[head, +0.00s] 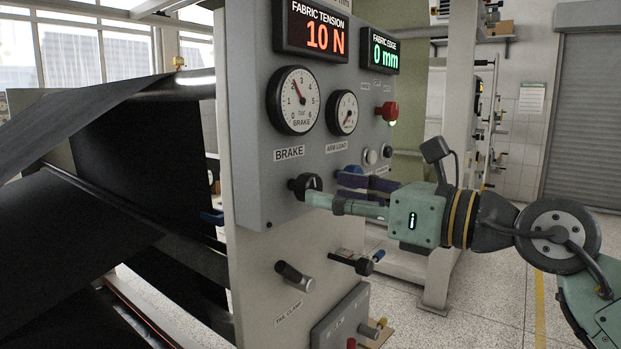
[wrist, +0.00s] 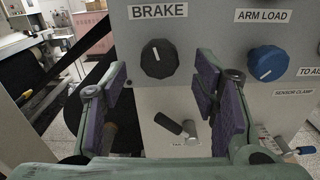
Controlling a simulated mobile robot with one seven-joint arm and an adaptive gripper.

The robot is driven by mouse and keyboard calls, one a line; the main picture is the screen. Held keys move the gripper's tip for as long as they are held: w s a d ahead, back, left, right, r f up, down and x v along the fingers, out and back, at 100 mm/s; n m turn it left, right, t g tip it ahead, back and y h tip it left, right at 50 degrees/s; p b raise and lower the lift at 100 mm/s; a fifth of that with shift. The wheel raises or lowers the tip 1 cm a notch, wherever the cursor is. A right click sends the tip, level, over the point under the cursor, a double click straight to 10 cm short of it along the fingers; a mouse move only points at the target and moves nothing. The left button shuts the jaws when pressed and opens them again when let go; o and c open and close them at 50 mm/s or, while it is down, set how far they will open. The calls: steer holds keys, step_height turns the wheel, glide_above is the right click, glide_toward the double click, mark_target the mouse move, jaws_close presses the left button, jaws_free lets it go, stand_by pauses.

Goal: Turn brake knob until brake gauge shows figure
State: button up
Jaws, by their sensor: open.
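The brake knob (head: 299,185) is a black round knob on the grey panel below the BRAKE label. In the wrist view the knob (wrist: 159,59) has a white mark pointing almost straight up. The brake gauge (head: 293,100) is a white dial above the label; its needle points up and slightly left, and I cannot read an exact figure. My gripper (head: 334,188) is open with empty jaws, close to the knob. In the wrist view the fingers of my gripper (wrist: 162,78) stand left and right of the knob, apart from it.
A blue ARM LOAD knob (wrist: 267,63) is to the right. A tail clamp handle (head: 294,277) and a sensor clamp lever (head: 357,263) stick out below. A red button (head: 387,111) is at upper right. Black fabric (head: 70,135) hangs at left.

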mark_target(316, 189)
steer(key=shift+p+x, duration=0.6)
steer(key=shift+x, duration=1.75)
steer(key=c, duration=1.2)
steer(key=shift+o, duration=0.2)
